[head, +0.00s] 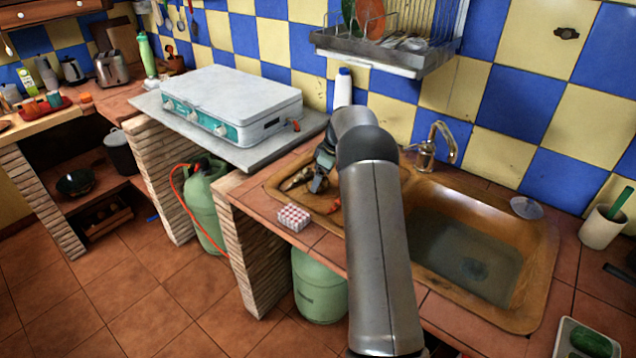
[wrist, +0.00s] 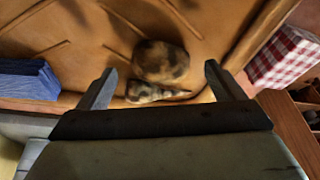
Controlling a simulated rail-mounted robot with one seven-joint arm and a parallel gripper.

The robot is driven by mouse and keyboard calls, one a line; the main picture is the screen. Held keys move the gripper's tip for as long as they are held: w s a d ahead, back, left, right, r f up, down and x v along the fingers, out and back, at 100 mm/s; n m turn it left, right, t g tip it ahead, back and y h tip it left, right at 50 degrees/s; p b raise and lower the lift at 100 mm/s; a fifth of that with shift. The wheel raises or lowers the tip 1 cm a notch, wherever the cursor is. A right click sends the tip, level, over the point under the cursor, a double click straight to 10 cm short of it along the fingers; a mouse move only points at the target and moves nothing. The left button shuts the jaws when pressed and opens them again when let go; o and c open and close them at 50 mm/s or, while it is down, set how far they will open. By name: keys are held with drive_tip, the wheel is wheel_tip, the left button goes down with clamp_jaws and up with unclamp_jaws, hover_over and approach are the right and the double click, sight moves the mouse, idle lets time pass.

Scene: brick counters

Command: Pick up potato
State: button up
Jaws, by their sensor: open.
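The potato (wrist: 162,60) looks like a brown, dark-mottled rounded lump in the wrist view, lying on the tan drainboard of the sink. A smaller mottled piece (wrist: 150,93) shows just below it; I cannot tell whether it is a separate thing. My gripper (wrist: 160,70) is open, with one finger on each side of the potato in the picture and no visible contact. In the head view my gripper (head: 318,180) is low over the drainboard, and a brown lump (head: 294,179) shows beside it. My arm hides part of the drainboard.
A red-and-white checked box (head: 293,216) stands at the drainboard's front edge and shows in the wrist view (wrist: 285,58). A blue striped item (wrist: 32,82) is at the wrist view's left. The faucet (head: 428,150), basin (head: 465,250) and stove (head: 232,100) are nearby.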

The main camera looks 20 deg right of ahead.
drive_tip(key=shift+x, duration=1.5)
drive_tip(key=shift+a, duration=0.1)
drive_tip(key=c, duration=1.1)
drive_tip(key=shift+r, duration=0.15)
